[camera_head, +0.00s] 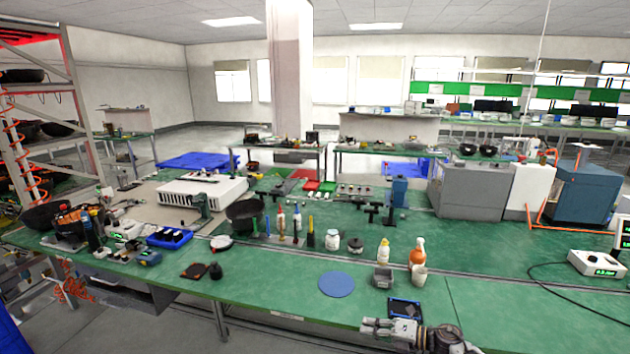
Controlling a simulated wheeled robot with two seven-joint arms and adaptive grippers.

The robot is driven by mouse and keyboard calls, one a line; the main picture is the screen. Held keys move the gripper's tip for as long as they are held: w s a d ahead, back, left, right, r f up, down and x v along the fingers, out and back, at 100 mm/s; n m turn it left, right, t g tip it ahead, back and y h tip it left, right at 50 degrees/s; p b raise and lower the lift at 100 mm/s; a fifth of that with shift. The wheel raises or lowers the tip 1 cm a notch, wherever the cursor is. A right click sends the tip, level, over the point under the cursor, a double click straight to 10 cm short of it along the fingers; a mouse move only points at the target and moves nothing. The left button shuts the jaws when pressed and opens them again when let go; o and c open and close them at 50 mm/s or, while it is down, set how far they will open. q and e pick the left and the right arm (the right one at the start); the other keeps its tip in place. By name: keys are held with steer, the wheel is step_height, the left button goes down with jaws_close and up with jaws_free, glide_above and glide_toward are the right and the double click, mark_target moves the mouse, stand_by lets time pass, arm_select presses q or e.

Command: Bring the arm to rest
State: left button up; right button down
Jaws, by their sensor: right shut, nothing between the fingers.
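My right gripper (391,328) is low in the head view, at the front edge of the green workbench (300,311). Its fingers point left and look shut with nothing held. My right arm comes in from the bottom, right of the middle. A small dark tray with a blue rim (404,308) lies on the bench just behind the gripper. I cannot tell whether the gripper touches the bench or hovers beside it. My left gripper is not in view.
A white meter (597,263) with a black cable is at right. The bench between tray and meter is mostly clear.

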steer(key=s+d+f+m+t+h, duration=0.2)
steer(key=d+f+m+t+h, duration=0.1)
steer(key=f+m, duration=0.5)
steer(key=s+d+f+m+t+h, duration=0.1)
steer(key=d+f+m+t+h, duration=0.25)
steer(key=f, duration=0.65)
steer(key=s+d+f+m+g+h, duration=0.2)
steer(key=s+f+m, duration=0.3)
steer(key=s+f, duration=0.25)
steer(key=s+d+f+m+g+h, duration=0.1)
steer(key=s+d+f+m+h, duration=0.15)
steer(key=s+f+m, duration=0.5)
steer(key=s+d+f+m+g+h, duration=0.2)
steer(key=s+f+m+g, duration=0.15)
steer(key=s+f, duration=1.15)
steer(key=s+a+f+m+g, duration=0.1)
steer(key=s+f+m+g, duration=0.1)
steer(key=s, duration=1)
steer(key=s+a+f+m+g, duration=0.2)
steer(key=s+g, duration=0.1)
steer(key=s, duration=0.9)
steer(key=shift+s+a+f+g+h, duration=0.15)
steer(key=shift+g+h, duration=0.25)
